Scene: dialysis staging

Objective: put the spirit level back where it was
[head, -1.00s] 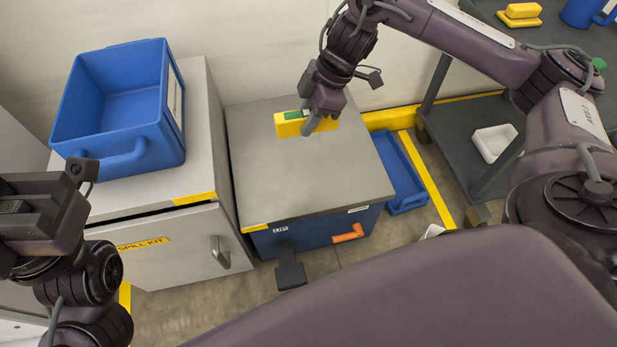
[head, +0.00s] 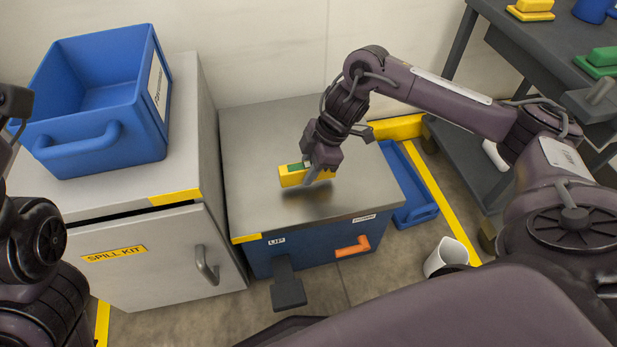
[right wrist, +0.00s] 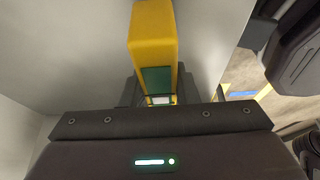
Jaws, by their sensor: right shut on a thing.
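The spirit level is a yellow block (head: 290,178) with a green patch on it. My right gripper (head: 313,178) is shut on it and holds it over the front-middle part of a grey metal top (head: 245,150) on a blue cabinet. A dark shadow on the top lies below the level, so it seems held a little above the surface. In the right wrist view the yellow level (right wrist: 153,35) extends away from between the fingers, which are mostly hidden. My left arm shows at the left edge of the head view, with its gripper out of the picture.
A blue bin (head: 95,150) stands on the spill kit cabinet (head: 150,262) at left. A blue tray (head: 412,212) lies on the floor right of the blue cabinet. A white cup-like container (head: 446,257) is on the floor. A dark cart (head: 470,165) stands at right.

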